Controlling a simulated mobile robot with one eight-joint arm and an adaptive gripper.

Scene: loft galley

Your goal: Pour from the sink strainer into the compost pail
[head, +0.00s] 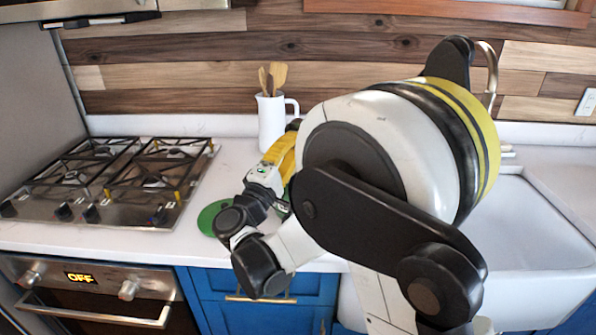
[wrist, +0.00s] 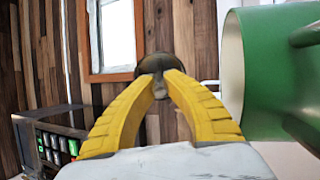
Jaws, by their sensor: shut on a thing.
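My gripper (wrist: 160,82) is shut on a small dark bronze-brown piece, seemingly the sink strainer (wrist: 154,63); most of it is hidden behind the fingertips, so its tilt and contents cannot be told. The wrist view is turned sideways. There the green compost pail (wrist: 278,72), cream inside with a green handle, is close on the right, its mouth facing picture left, apart from the strainer. In the head view my gripper (head: 285,150) is above the counter, its tips partly behind my arm. Most of the pail is hidden there.
A green round thing (head: 207,217) lies on the counter, partly behind my wrist. A white jug (head: 271,122) with wooden utensils stands near the back wall. The gas hob (head: 115,180) is left, the white sink (head: 530,240) right. My arm hides the middle counter.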

